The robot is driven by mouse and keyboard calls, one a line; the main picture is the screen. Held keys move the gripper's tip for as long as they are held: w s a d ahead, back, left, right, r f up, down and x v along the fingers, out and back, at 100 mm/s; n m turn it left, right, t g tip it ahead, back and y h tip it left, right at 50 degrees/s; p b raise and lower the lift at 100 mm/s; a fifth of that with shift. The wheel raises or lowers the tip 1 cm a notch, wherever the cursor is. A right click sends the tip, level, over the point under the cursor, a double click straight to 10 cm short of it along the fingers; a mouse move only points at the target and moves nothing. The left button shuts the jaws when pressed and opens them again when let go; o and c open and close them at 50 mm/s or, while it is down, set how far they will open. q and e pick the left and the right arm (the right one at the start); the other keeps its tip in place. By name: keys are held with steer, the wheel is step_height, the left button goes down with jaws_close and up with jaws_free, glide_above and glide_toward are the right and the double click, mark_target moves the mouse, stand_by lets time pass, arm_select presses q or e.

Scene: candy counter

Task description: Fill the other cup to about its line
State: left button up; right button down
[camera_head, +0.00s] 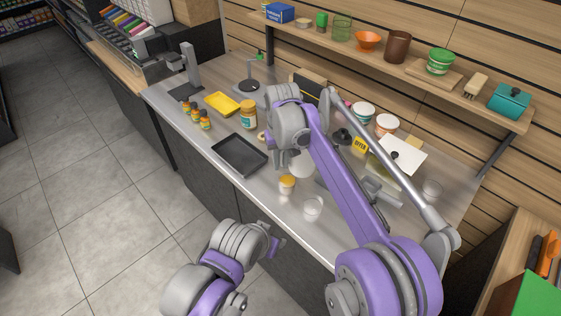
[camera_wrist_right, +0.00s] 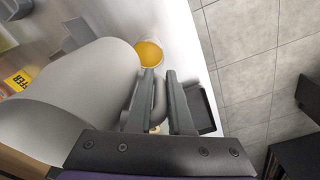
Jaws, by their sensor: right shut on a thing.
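A small cup with orange filling (camera_head: 287,184) stands on the counter near its front edge; it also shows in the right wrist view (camera_wrist_right: 150,54). A clear cup (camera_head: 312,207) that looks empty stands to its right. My right gripper (camera_head: 287,158) is shut on the handle of a large pale jug (camera_wrist_right: 70,85), just behind the orange cup. The jug partly shows in the head view (camera_head: 303,165); its inside is hidden. My left gripper (camera_head: 275,247) is low in front of the counter, away from the cups; its fingertips are unclear.
A black tray (camera_head: 239,155) lies left of the cups. A yellow tray (camera_head: 222,103), small bottles (camera_head: 205,121) and a larger jar (camera_head: 248,115) stand further left. An offer sign (camera_head: 360,145) and tubs (camera_head: 386,123) crowd the back. Another clear cup (camera_head: 432,189) is at the right.

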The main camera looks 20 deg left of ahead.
steer(key=shift+s+d+f+t+y+b, duration=0.1)
steer(key=shift+s+f+t+y+b, duration=0.2)
steer(key=shift+s+f+t+b, duration=0.15)
steer(key=shift+d+r+t+y, duration=0.15)
steer(key=shift+r+t+y, duration=0.2)
steer(key=shift+t+y, duration=0.1)
steer(key=shift+r, duration=0.1)
arm_select(q)
steer(key=s+f+b, duration=0.3)
steer(key=f, duration=0.3)
steer(key=shift+s+f+g, duration=0.2)
steer(key=shift+g, duration=0.1)
arm_select(e)
steer(key=t+y, duration=0.1)
steer(key=s+d+t+y, duration=0.1)
steer(key=t, duration=0.1)
steer(key=t+y, duration=0.1)
steer(key=shift+s+d+r+y, duration=0.15)
steer(key=shift+s+r+y, duration=0.2)
steer(key=shift+s+r, duration=0.05)
arm_select(q)
steer(key=shift+w, duration=0.1)
arm_select(e)
steer(key=shift+w, duration=0.15)
